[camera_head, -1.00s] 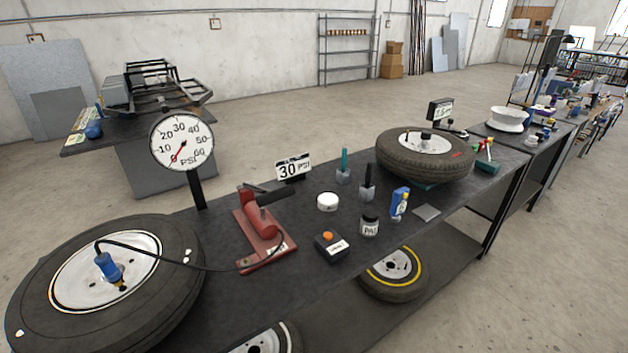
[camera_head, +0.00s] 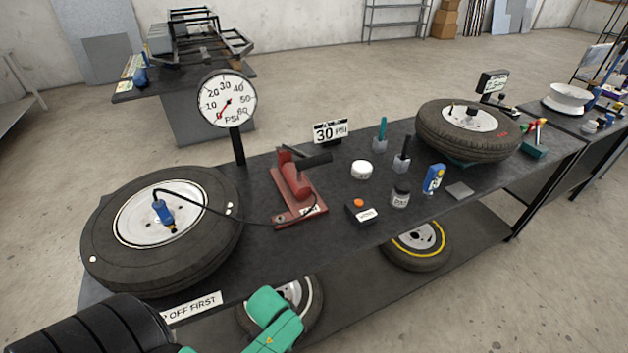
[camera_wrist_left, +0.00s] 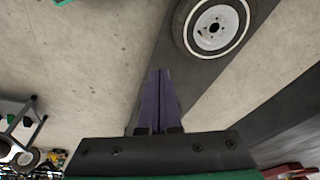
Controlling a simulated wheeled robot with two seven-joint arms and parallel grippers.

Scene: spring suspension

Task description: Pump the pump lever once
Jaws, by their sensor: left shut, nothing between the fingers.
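The red pump (camera_head: 292,182) stands on the dark bench in the head view. Its lever has a black grip (camera_head: 315,161) pointing right. A black hose (camera_head: 212,211) runs from the pump to a blue chuck (camera_head: 163,212) on the tyre (camera_head: 115,240) lying at the left. My left gripper (camera_wrist_left: 160,74) is shut and empty in the wrist view, its purple fingers together over the floor and lower shelf, apart from the pump. In the head view my green arm part shows at the bottom, below the bench's front edge. My right gripper is not in view.
A round gauge (camera_head: 228,98) stands behind the pump, its needle low on the left. A 30 PSI sign (camera_head: 331,131), a white jar (camera_head: 362,170), a black box (camera_head: 360,211) and a blue bottle (camera_head: 433,179) stand right of the pump. A wheel (camera_head: 418,245) lies on the lower shelf.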

